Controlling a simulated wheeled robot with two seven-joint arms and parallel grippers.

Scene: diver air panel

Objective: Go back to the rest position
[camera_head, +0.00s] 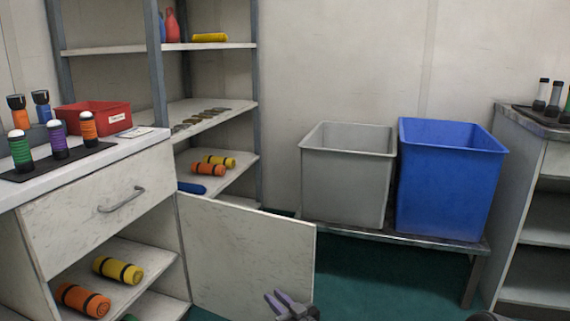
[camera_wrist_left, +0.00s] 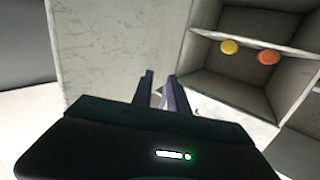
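My left gripper (camera_head: 279,300) is at the bottom middle of the head view, in front of the open cabinet door (camera_head: 245,250). In the left wrist view its two fingers (camera_wrist_left: 160,78) stand a little apart with nothing between them. The fingers touch nothing that I can see. My right gripper does not show; only a small dark shape is at the bottom edge, right of centre, and I cannot tell what it is.
The cabinet (camera_head: 92,195) at left holds yellow (camera_head: 118,270) and orange (camera_head: 82,299) rolls. Behind it stands a shelf rack (camera_head: 210,46). Grey (camera_head: 345,180) and blue (camera_head: 448,185) bins stand on a low bench (camera_head: 420,238). Green floor (camera_head: 385,280) is clear in front.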

